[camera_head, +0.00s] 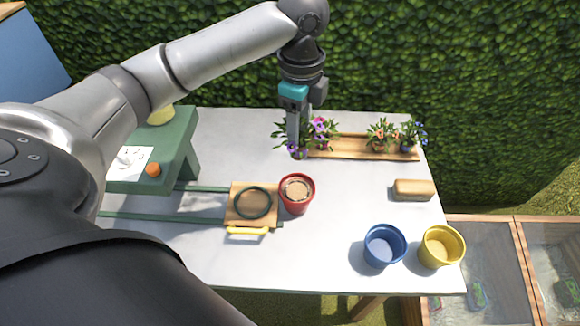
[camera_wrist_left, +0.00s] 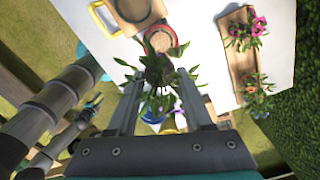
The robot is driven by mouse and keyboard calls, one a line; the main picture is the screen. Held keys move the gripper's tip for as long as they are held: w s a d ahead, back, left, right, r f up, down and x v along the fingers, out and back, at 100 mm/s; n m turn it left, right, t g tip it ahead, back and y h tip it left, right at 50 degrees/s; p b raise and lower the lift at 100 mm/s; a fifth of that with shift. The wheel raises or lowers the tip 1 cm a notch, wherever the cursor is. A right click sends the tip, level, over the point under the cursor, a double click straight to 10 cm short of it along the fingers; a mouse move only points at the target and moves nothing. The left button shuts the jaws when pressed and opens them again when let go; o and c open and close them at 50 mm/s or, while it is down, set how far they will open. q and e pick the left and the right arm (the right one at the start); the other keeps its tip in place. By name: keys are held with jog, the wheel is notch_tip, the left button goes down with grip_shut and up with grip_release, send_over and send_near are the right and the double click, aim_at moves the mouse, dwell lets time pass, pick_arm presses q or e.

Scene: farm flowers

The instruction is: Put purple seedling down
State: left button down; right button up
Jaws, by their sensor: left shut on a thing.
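My left gripper (camera_head: 296,140) points down over the back of the table, near the left end of the wooden tray. It is shut on the purple seedling (camera_head: 300,153), whose purple flowers and green leaves show around the fingers.
The wooden tray (camera_head: 345,153) holds pink-, orange- and blue-flowered seedlings. A blue pot (camera_head: 384,246) and a yellow pot (camera_head: 441,247) stand front right. A brush or sponge-like block (camera_head: 413,190) lies at right. A wooden board with a green ring (camera_head: 252,203) lies beside the red pot. A green stand (camera_head: 170,160) is left.

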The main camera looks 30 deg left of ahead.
pick_arm(q)
notch_tip(320, 180, down, 16)
jog(key=b, duration=0.3)
jog(key=shift+r, duration=0.2)
jog(key=shift+f, duration=0.5)
pick_arm(e)
jog(key=f, duration=0.2)
jog(key=d+f, duration=0.1)
jog(key=shift+f, duration=0.35)
pick_arm(q)
jog(key=shift+f, duration=0.1)
jog(key=c, duration=0.6)
grip_release()
pick_arm(e)
jog(key=shift+a, duration=0.1)
pick_arm(q)
notch_tip(320, 180, up, 12)
jog(key=shift+r+p, duration=0.2)
jog(key=shift+p, duration=1.05)
pick_arm(e)
notch_tip(320, 180, up, 3)
jog(key=shift+f, duration=0.1)
